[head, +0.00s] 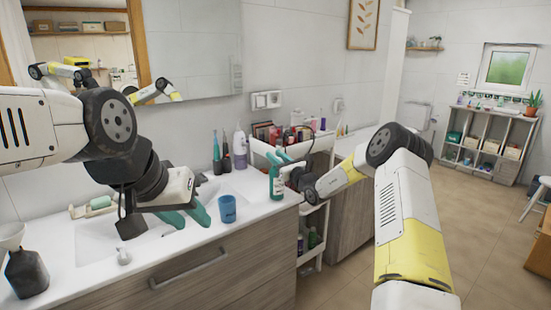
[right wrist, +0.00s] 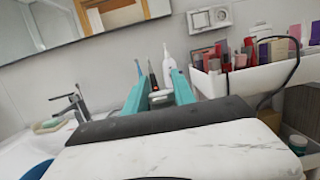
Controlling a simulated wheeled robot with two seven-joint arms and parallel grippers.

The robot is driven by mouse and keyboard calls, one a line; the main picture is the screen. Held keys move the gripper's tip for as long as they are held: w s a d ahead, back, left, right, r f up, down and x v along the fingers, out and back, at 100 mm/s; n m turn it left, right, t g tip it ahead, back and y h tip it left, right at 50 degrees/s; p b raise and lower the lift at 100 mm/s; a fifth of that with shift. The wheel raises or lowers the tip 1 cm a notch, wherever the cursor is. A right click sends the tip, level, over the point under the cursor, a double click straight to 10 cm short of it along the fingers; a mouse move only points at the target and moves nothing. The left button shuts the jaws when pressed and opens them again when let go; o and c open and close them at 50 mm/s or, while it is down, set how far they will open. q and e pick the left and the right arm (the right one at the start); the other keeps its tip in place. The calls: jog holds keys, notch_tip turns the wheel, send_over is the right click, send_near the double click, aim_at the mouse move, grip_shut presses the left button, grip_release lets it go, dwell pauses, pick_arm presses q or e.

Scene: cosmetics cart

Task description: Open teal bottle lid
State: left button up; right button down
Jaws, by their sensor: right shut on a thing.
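The teal bottle (head: 275,186) has a pale label and stands upright at the right end of the white counter. My right gripper (head: 281,162), coming from the right, has its teal fingers shut on the bottle's upper part. In the right wrist view the two teal fingers (right wrist: 158,88) show with a small white part between them; the bottle's body is hidden there. The lid itself is too small to make out. My left gripper (head: 187,217) hangs over the sink area with its teal fingers apart and nothing between them, left of the bottle.
A blue cup (head: 227,209) stands between my left gripper and the bottle. Toothbrushes (head: 217,152) and a white bottle (head: 239,147) stand at the back against the wall. A white cart (head: 318,148) with cosmetics is at the right. A dark bottle (head: 27,272) is at the far left.

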jog(key=g, duration=0.1)
jog(key=g+h, duration=0.1)
jog(key=shift+w+a+r+g+h, duration=0.15)
jog(key=shift+w+r+g+h, duration=0.05)
jog(key=shift+w+g+h, duration=0.1)
jog(key=shift+w+f+g+h, duration=0.1)
jog(key=shift+g+h, duration=0.4)
jog(key=shift+g, duration=0.2)
jog(key=shift+a, duration=0.1)
jog(key=c, duration=1.1)
grip_release()
jog(key=v, duration=0.7)
jog(key=shift+s+d, duration=0.25)
jog(key=shift+s, duration=0.05)
jog(key=shift+o, duration=0.4)
